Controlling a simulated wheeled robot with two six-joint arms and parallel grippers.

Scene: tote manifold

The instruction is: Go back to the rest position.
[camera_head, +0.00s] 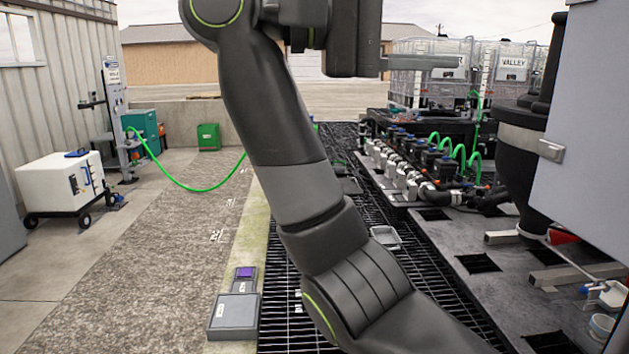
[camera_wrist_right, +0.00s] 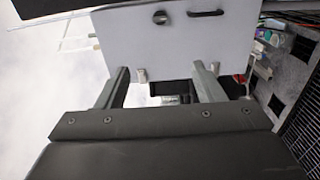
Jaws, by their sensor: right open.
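My right arm rises from the bottom right across the middle of the head view. My right gripper (camera_head: 440,62) is at the top, pointing right, in front of the white caged totes (camera_head: 430,85). In the right wrist view my right gripper (camera_wrist_right: 163,76) has its two fingers wide apart with nothing held between them. A pale grey panel (camera_wrist_right: 175,45) with a dark handle lies beyond the fingers; I cannot tell how far off it is. My left gripper is not in view.
A grey cabinet (camera_head: 590,140) and a black hopper (camera_head: 520,150) stand close on the right. A valve manifold (camera_head: 420,165) with green hoses lies behind. Dark grating (camera_head: 285,300) runs below my arm. Grey boxes (camera_head: 235,312) sit at its left edge. A white cart (camera_head: 62,185) stands far left.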

